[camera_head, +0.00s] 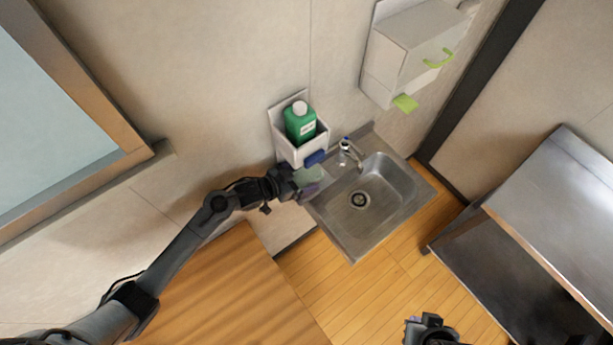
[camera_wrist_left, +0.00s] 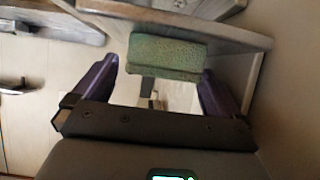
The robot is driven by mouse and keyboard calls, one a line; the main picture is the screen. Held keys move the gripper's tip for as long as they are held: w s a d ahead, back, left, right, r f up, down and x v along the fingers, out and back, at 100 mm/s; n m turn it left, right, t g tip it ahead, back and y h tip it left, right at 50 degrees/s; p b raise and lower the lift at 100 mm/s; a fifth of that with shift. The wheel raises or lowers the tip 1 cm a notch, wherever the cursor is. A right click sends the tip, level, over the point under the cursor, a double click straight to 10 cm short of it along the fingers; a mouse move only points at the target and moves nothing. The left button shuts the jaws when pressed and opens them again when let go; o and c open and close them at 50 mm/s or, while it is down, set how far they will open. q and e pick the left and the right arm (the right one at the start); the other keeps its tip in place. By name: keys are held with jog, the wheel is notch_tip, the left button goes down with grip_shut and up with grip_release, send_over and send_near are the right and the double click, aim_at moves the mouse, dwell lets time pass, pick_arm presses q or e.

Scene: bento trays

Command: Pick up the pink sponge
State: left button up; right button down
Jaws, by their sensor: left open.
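I see no pink sponge in either view. A green sponge (camera_head: 309,174) lies at my left gripper (camera_head: 302,184), near the sink's left corner. In the left wrist view the green sponge (camera_wrist_left: 166,53) shows ahead, between the two purple fingers of my open left gripper (camera_wrist_left: 158,68). Gaps show beside the sponge, and I cannot tell whether either finger touches it. A blue sponge (camera_head: 316,158) sits just beyond, at the front of the white wall holder. My right gripper (camera_head: 430,328) is partly in view at the bottom edge; its jaws are not clear.
The white wall holder (camera_head: 287,149) carries a green bottle (camera_head: 300,124). The metal sink (camera_head: 340,217) with a tap (camera_head: 347,149) is to the right. A white dispenser (camera_head: 404,58) with light green parts hangs at the upper right. A metal table (camera_head: 560,200) stands right; the sink basin is empty.

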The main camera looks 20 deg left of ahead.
pick_arm(q)
jog(key=shift+x, duration=1.25)
jog(key=shift+c, duration=0.2)
jog(key=c, duration=1)
jog(key=shift+r, duration=0.15)
